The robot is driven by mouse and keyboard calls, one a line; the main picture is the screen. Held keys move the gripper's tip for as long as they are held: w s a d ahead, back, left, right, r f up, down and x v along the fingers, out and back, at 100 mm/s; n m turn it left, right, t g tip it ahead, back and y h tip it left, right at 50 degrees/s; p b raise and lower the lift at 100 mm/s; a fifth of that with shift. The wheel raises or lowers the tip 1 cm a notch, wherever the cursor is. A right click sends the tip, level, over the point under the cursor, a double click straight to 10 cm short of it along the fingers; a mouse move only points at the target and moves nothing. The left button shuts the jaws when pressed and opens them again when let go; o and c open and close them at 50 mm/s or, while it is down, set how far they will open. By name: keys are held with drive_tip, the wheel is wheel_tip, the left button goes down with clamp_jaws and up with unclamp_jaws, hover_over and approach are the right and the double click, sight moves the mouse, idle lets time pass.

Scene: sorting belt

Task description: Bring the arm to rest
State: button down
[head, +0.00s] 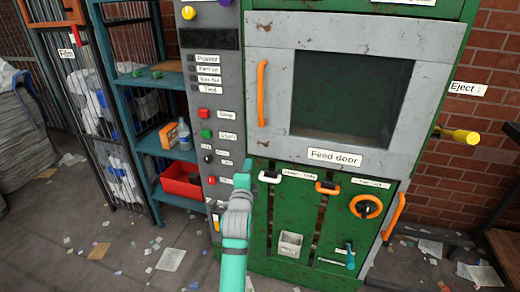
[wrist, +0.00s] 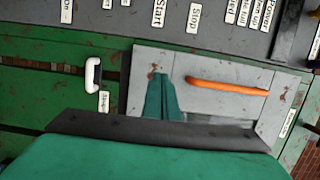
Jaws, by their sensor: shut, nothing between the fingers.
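My gripper (head: 243,182) is in front of the left side of the green machine, below the feed door, at the end of my teal and grey arm. In the wrist view my gripper (wrist: 159,77) shows its green fingers together with no gap and nothing held. The fingers overlap the grey feed door in that view. I cannot tell how far they are from the machine's face.
The feed door (head: 430,75) is closed, with an orange handle (head: 262,95). A white handle (head: 270,172) is close beside my gripper. A control panel (head: 213,140) and a blue shelf (head: 160,85) with a red bin (head: 181,181) stand left. Paper scraps litter the floor.

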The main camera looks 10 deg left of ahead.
drive_tip(key=s+d+f+n, duration=0.2)
drive_tip(key=s+d+f, duration=0.3)
drive_tip(key=f, duration=0.2)
drive_tip(key=s+d+f+n, duration=0.3)
drive_tip(key=s+d+f, duration=0.2)
drive_tip(key=f, duration=0.3)
drive_tip(key=s+d+f+n+g+h, duration=0.1)
drive_tip(key=s+d+f+n, duration=0.15)
drive_tip(key=s+f, duration=0.4)
drive_tip(key=s+d+f+n, duration=0.2)
drive_tip(key=s+d+f, duration=0.15)
drive_tip(key=s, duration=0.55)
drive_tip(key=s+d+f+n, duration=0.1)
drive_tip(key=s+d+n, duration=0.1)
drive_tip(key=s, duration=0.7)
drive_tip(key=s+d+f+n, duration=0.1)
drive_tip(key=s+d+n, duration=0.1)
drive_tip(key=s, duration=0.7)
drive_tip(key=s+r+n+g+h, duration=0.1)
drive_tip(key=s+r, duration=0.4)
drive_tip(key=s, duration=1)
drive_tip(key=shift+a+r+n+h, duration=0.15)
drive_tip(key=shift+r+n+h, duration=0.2)
drive_tip(key=shift+n, duration=0.5)
